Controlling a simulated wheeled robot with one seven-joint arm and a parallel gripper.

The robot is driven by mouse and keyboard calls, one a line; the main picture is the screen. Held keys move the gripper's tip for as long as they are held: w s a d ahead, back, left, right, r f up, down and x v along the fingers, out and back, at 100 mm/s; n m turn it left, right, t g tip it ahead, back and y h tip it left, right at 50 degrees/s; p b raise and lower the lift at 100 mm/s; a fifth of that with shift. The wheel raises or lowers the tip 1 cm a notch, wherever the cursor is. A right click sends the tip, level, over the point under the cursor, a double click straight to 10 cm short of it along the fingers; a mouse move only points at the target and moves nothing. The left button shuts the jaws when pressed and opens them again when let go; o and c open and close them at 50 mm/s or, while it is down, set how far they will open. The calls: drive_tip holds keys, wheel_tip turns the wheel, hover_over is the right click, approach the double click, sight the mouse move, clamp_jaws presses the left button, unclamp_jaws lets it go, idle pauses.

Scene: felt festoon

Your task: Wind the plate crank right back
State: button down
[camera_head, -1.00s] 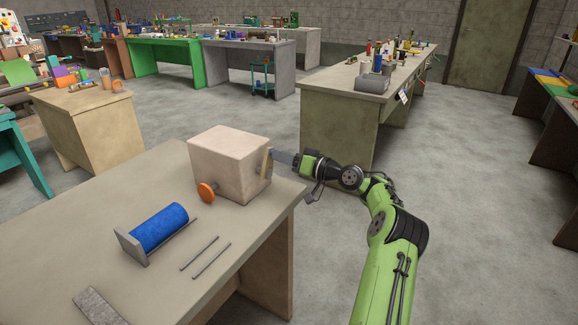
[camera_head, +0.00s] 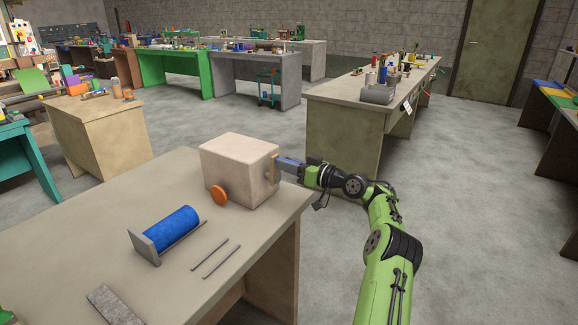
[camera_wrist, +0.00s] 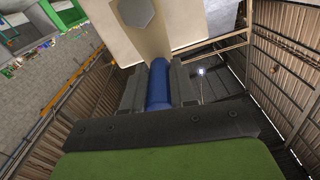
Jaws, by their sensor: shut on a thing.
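A pale box (camera_head: 236,172) stands on the near bench. The plate crank (camera_head: 275,171) is a tan plate on the box's right face, with a blue handle (camera_head: 289,162) sticking out to the right. My gripper (camera_head: 292,165) comes from the right and is shut on this handle. In the wrist view the blue handle (camera_wrist: 159,84) lies between the two grey fingers, and the tan crank plate (camera_wrist: 150,42) runs up from it to a grey hub (camera_wrist: 135,12). The handle's far end is partly hidden.
A blue spool (camera_head: 171,230) in a grey holder, two thin rods (camera_head: 219,257) and a grey flat bar (camera_head: 111,302) lie on the near bench (camera_head: 80,250). Another bench (camera_head: 345,125) stands behind my arm. Open floor (camera_head: 465,190) lies to the right.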

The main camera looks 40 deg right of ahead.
drive_tip(key=shift+f, duration=0.15)
drive_tip(key=c, duration=0.9)
unclamp_jaws()
drive_tip(key=p+v, duration=0.2)
drive_tip(key=v, duration=1.3)
drive_tip(key=shift+s, duration=0.4)
drive_tip(key=shift+d, duration=0.1)
